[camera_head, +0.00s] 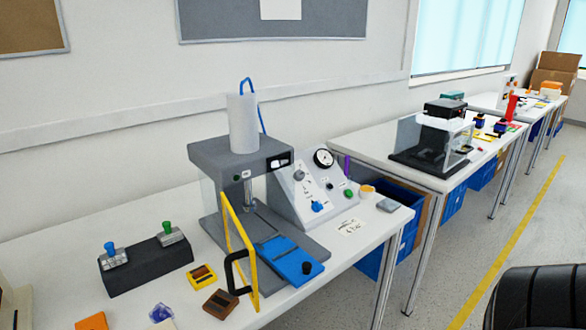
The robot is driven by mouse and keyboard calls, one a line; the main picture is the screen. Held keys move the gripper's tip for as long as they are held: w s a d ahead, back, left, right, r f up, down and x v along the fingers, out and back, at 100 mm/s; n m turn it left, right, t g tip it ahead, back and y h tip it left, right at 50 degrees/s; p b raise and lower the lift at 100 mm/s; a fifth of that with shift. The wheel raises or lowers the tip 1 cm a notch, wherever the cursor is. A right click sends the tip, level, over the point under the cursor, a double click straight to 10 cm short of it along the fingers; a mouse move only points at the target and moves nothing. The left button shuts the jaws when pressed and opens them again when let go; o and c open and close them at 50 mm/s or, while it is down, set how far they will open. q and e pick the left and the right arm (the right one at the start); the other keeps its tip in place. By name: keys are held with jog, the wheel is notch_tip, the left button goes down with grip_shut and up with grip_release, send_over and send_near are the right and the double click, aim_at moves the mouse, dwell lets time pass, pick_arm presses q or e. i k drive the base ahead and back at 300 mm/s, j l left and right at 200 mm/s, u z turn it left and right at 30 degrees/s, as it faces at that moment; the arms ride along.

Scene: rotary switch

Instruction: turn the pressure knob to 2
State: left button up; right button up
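A sloped light-grey control panel (308,190) stands on the near table, to the right of a grey press. It carries a round pressure gauge (323,157) at its top right. A small grey knob (299,175) sits at its upper left, a blue knob (317,206) at its lower middle, and a green button (348,193) at its right. Which knob sets the pressure, and where it points, is too small to read. Neither of my grippers is in view.
The press (240,155) has a yellow-framed guard (240,245) standing open in front. A blue slide plate (289,260) lies before the panel. A black two-lever block (146,265) stands left. A black ribbed object (535,298) fills the lower right. Open floor lies right of the table.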

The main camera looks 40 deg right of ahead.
aim_at(299, 175)
jog(key=l+u, duration=0.2)
jog(key=l, duration=0.25)
jog(key=k+l+u, duration=0.2)
jog(key=l, duration=0.7)
jog(key=k+l+u, duration=0.1)
jog(key=l, duration=0.4)
jog(key=k+l, duration=0.15)
jog(key=l, duration=0.3)
jog(key=l+u, duration=0.1)
jog(key=l, duration=0.4)
jog(key=k, duration=0.05)
